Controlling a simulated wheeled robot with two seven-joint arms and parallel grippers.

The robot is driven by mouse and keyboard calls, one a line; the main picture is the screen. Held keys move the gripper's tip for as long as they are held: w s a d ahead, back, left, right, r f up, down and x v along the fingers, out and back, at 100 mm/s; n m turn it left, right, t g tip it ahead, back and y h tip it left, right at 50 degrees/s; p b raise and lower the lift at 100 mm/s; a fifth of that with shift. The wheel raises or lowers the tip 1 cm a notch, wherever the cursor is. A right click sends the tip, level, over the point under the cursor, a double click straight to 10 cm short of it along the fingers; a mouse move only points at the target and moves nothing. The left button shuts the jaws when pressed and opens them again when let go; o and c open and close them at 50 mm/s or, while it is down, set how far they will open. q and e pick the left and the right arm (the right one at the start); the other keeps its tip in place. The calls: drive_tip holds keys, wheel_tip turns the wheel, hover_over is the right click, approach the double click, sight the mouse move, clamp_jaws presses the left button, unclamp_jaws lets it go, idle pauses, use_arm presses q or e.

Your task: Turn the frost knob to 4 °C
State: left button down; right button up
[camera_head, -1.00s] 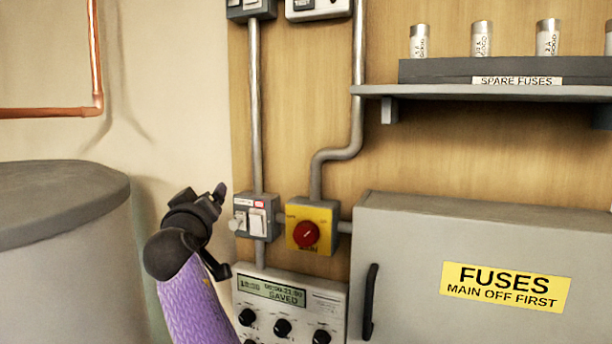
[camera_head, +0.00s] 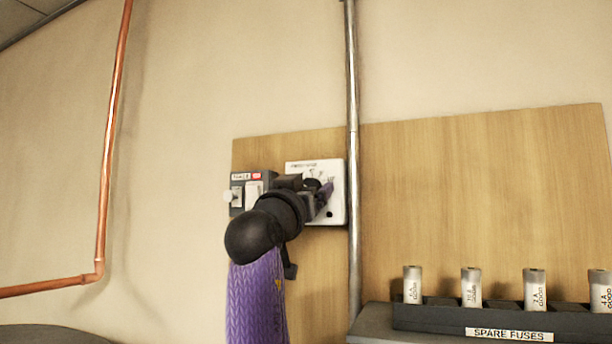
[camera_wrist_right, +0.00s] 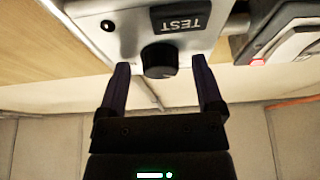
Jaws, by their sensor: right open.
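The frost knob (camera_wrist_right: 159,60) is a round black knob on a white wall box (camera_wrist_right: 100,70), seen upside down in the right wrist view. In the head view the same white box (camera_head: 337,212) hangs high on the wooden board, partly covered by my gripper. My right gripper (camera_head: 322,194) is open in front of it. In the right wrist view its two fingertips (camera_wrist_right: 160,65) stand one on each side of the knob, with gaps showing. The knob's scale and setting cannot be read. My left gripper is not in view.
A grey switch box (camera_head: 237,195) sits close to the left of the white box. A metal conduit (camera_head: 352,90) runs down at its right. The spare fuse rack (camera_head: 450,318) is lower right, and a copper pipe (camera_head: 110,150) is at the left. The board right of the conduit is bare.

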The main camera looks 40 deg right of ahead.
clamp_jaws()
idle(0.3)
drive_tip(key=shift+m, duration=0.3)
drive_tip(key=shift+w+a+r+m+g+h, duration=0.1)
drive_tip(key=shift+m+g+h, duration=0.1)
drive_tip(key=shift+m+g, duration=0.8)
drive_tip(key=shift+d+f+m+g+h, duration=0.15)
drive_tip(key=shift+m+g, duration=0.25)
drive_tip(key=shift+m, duration=1.2)
drive_tip(key=shift+w+a+r+m+g+h, duration=0.2)
drive_tip(key=shift+m+g, duration=0.5)
drive_tip(key=shift+m, duration=0.6)
drive_tip(key=shift+s, duration=0.15)
unclamp_jaws()
